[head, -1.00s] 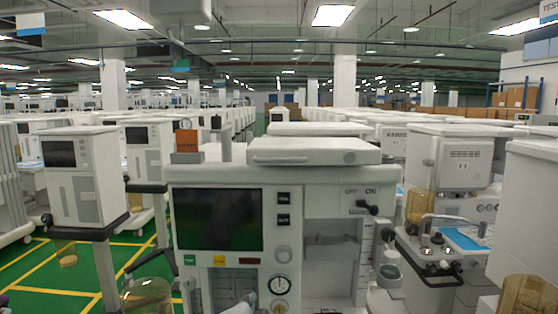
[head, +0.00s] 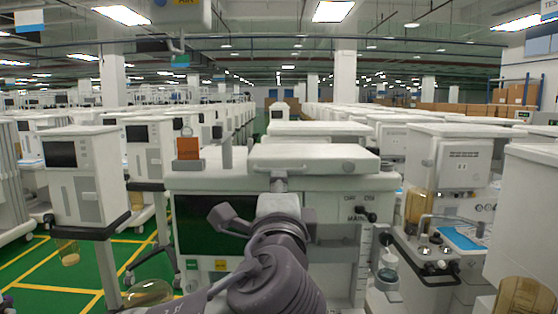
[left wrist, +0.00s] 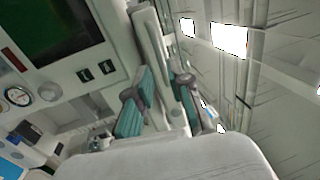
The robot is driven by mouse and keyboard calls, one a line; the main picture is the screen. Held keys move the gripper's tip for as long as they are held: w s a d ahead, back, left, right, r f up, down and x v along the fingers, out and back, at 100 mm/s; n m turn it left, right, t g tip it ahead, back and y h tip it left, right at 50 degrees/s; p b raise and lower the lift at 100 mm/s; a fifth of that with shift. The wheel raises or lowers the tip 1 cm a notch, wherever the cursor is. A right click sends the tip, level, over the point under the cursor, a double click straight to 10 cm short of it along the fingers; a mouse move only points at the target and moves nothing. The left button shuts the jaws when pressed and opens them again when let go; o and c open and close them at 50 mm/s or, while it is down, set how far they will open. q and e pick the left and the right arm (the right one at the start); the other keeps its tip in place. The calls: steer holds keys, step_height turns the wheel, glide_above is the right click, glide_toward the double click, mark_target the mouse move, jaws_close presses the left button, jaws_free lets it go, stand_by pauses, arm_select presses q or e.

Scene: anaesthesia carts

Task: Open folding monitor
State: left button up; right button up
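The folding monitor (head: 315,156) lies folded flat as a white slab on top of the white anaesthesia cart (head: 215,182). My left gripper (head: 279,180) is at the monitor's front edge, left of its middle. The left wrist view shows the monitor's pale edge (left wrist: 148,32) by the teal-padded fingers of my left gripper (left wrist: 163,92). The fingers are apart, and the gripper looks open; contact with the edge cannot be told. My left arm hides part of the cart's front. My right gripper is not in view.
An orange sign (head: 188,148) and a small post (head: 227,153) stand on the cart top left of the monitor. The cart's dark screen (head: 198,225) is partly behind my arm. Other carts (head: 456,160) stand close on both sides.

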mark_target(311, 159)
arm_select(q)
steer(key=w+p, duration=0.1)
steer(key=w, duration=0.2)
steer(key=w+r+p, duration=0.1)
steer(key=w, duration=0.2)
steer(key=shift+w+r, duration=0.1)
steer(key=shift+c, duration=0.2)
jaws_close()
